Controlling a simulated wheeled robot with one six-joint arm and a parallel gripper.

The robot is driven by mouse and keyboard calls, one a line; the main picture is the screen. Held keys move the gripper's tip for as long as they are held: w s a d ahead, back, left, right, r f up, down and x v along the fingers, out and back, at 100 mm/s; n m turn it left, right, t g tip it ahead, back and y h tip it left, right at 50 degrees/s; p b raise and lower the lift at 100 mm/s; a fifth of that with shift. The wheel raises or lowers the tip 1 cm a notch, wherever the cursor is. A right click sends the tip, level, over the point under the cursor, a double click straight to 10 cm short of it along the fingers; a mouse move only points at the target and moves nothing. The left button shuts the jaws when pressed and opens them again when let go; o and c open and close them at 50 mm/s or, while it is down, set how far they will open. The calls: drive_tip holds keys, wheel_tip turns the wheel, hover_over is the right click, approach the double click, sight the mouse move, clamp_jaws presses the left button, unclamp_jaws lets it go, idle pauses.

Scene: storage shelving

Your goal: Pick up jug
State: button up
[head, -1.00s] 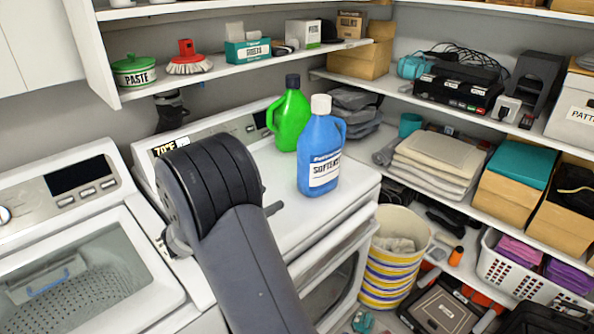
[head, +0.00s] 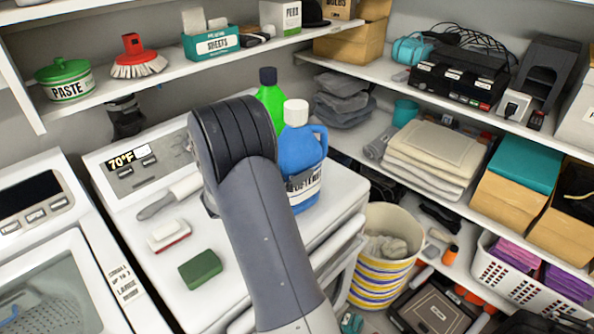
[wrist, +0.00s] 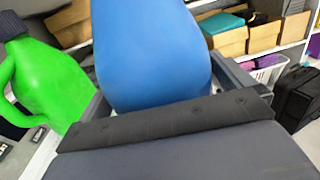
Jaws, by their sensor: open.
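A blue jug (head: 301,150) with a white cap and a white label stands upright on the white machine top. My arm hides its lower left part in the head view. A green jug (head: 270,98) with a dark cap stands just behind it to the left. In the wrist view the blue jug (wrist: 150,50) fills the middle, and the green jug (wrist: 45,85) is at the left. My gripper (wrist: 168,88) is open, with the blue jug's body between its spread fingers. I cannot tell whether they touch it. The head view hides the gripper behind my arm.
On the machine top (head: 160,290) lie a green sponge (head: 200,269), a red-and-white brush (head: 168,235) and a grey-handled tool (head: 170,197). A striped basket (head: 385,262) stands to the right. A shelf (head: 160,85) with several items runs above and behind.

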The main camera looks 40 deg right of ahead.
drive_tip(key=shift+d, duration=0.3)
drive_tip(key=shift+c, duration=0.4)
drive_tip(key=c, duration=1.7)
drive_tip(key=shift+w+r, duration=0.1)
drive_tip(key=shift+r, duration=0.05)
drive_tip(key=shift+r, duration=0.1)
